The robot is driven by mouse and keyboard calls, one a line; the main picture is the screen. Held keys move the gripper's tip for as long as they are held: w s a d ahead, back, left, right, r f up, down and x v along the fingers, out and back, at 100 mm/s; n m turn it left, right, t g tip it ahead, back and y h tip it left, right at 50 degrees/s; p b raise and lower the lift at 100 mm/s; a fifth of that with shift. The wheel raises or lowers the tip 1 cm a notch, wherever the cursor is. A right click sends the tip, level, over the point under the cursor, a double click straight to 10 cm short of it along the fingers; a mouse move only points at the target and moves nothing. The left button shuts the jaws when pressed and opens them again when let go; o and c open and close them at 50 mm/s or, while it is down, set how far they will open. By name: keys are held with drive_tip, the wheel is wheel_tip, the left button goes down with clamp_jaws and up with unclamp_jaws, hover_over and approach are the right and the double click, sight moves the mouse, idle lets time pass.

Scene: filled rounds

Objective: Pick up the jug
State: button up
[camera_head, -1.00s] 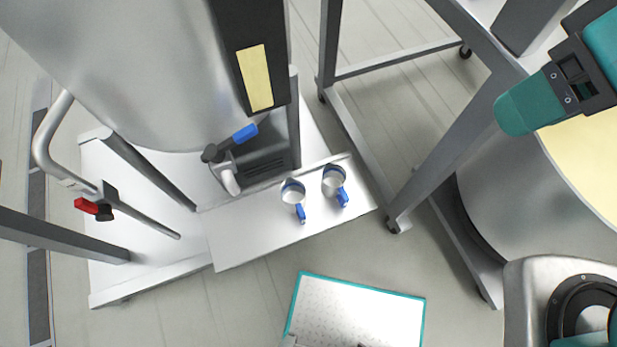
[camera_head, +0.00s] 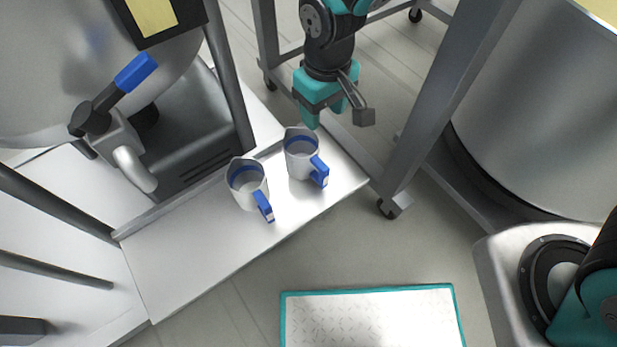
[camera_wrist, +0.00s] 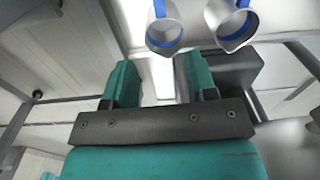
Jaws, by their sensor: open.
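Two metal jugs with blue handles and a blue band stand upright on a white shelf (camera_head: 190,265). One is the left jug (camera_head: 246,185), the other the right jug (camera_head: 302,158). Both also show at the top of the wrist view, one jug (camera_wrist: 163,32) left of the other (camera_wrist: 232,25). My gripper (camera_head: 330,112) is above and just behind the right jug in the head view, apart from it. In the wrist view its two teal fingers (camera_wrist: 150,82) are spread with nothing between them. Which jug is meant cannot be told.
A large steel tank with a valve and blue lever (camera_head: 136,72) stands behind the shelf at left. A grey frame leg (camera_head: 425,120) rises right of the jugs. A teal-edged white panel (camera_head: 370,318) is in front.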

sight(317, 159)
drive_tip(key=f+b, duration=0.2)
drive_tip(key=f, duration=0.4)
drive_tip(key=f+b, duration=0.1)
drive_tip(key=f, duration=0.6)
drive_tip(key=f+b, duration=0.2)
drive_tip(key=f, duration=0.5)
drive_tip(key=shift+w+a+f+b, duration=0.2)
drive_tip(key=shift+w+a+b, duration=0.1)
drive_tip(key=shift+w+a, duration=0.05)
drive_tip(key=shift+r, duration=0.1)
clamp_jaws()
